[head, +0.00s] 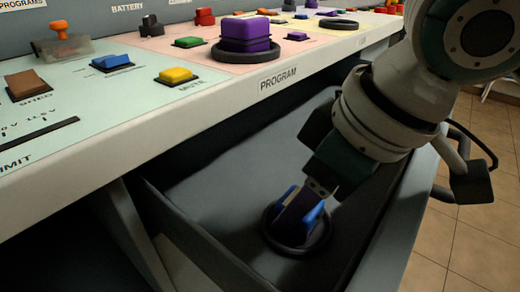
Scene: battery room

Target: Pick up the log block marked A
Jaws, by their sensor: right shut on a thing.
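My right gripper (299,207) reaches down from the upper right into the open drawer under the console. A black ring (298,249) surrounds the block's lower part, low in the drawer. I cannot read a letter A on this block; the gripper hides much of it. Another purple block (245,36) stands on the console's pink area with a black ring around its base, and no letter is readable on it either. My left gripper is not in view.
The grey drawer (215,190) is otherwise empty, with walls close around my right gripper. The console's front edge, labelled PROGRAM, overhangs it at the left. Yellow (176,75), green (188,41) and blue (113,62) buttons sit on the console. Tiled floor lies at right.

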